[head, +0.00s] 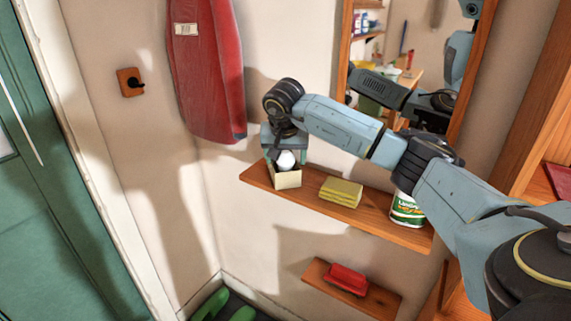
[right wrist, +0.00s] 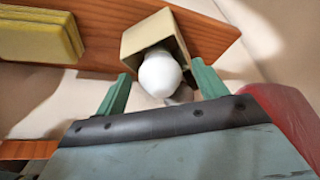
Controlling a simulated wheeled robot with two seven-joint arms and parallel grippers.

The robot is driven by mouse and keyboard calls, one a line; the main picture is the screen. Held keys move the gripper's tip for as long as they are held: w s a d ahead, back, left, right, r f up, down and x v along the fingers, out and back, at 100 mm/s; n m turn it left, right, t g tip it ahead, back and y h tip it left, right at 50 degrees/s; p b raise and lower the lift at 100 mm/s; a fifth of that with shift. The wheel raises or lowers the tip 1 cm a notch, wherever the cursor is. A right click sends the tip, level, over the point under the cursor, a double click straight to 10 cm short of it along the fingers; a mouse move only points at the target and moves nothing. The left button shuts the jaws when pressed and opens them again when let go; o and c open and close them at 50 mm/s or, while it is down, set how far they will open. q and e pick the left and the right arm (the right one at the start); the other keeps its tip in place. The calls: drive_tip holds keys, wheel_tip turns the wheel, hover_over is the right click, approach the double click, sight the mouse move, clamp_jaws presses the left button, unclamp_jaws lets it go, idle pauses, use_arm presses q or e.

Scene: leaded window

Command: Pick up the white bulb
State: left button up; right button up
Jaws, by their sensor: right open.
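The white bulb (head: 286,160) stands in a small open cardboard box (head: 287,180) at the left end of the wooden shelf. In the right wrist view the bulb (right wrist: 160,74) sticks out of the box (right wrist: 146,42). My right gripper (head: 286,153) is at the bulb, reaching down from above. Its two green fingers (right wrist: 160,88) are open, one on each side of the bulb, with gaps showing between them and it. The bulb's lower end is hidden in the box. My left gripper is not in view.
The wooden shelf (head: 300,200) also holds yellow sponges (head: 341,192) and a white and green can (head: 406,209). A mirror (head: 395,70) hangs above it. A red item (head: 210,75) hangs at the left. A lower shelf (head: 385,301) holds a red object (head: 347,280).

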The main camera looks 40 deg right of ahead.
drive_tip(key=shift+c, duration=0.4)
drive_tip(key=c, duration=0.7)
drive_tip(key=shift+c, duration=0.2)
